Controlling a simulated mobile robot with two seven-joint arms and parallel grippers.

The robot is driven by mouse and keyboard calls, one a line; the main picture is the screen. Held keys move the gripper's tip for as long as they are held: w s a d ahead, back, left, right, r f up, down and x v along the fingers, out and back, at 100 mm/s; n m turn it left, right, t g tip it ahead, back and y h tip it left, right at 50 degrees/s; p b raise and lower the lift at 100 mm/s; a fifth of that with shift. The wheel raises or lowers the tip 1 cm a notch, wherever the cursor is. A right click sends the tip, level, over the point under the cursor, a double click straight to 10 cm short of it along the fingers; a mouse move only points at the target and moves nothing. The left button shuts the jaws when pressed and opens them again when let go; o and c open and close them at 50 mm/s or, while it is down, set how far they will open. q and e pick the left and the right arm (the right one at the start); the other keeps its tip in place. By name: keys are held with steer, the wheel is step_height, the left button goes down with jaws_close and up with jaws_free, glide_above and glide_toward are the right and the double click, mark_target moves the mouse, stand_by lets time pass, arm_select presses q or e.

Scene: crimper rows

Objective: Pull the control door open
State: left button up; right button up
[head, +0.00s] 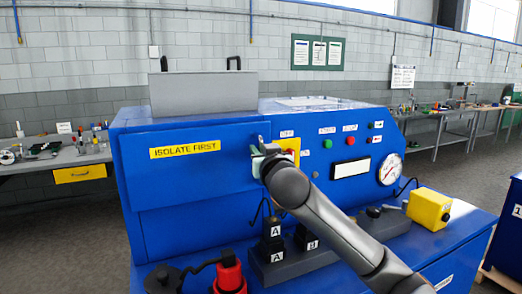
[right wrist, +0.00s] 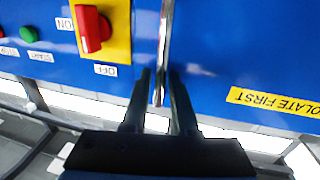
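The control door (head: 180,170) is the blue front panel with the yellow "ISOLATE FIRST" label (head: 185,149); it looks closed. It also shows in the right wrist view (right wrist: 230,50), beside a dark seam. A thin upright metal handle (right wrist: 160,60) stands by that seam. My right gripper (head: 262,150) is at the door's right edge in the head view, largely hiding the handle there. In the right wrist view its two fingers (right wrist: 160,78) stand apart, one on each side of the handle, with small gaps visible. My left gripper is not in view.
A red rotary switch on a yellow plate (right wrist: 95,28) sits close beside the handle. A pressure gauge (head: 389,169) and buttons are further right. Black blocks (head: 272,236), a red plug (head: 229,275) and a yellow box (head: 429,208) stand on the ledge below.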

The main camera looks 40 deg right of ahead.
steer(key=shift+c, duration=0.2)
jaws_close()
stand_by(1.1)
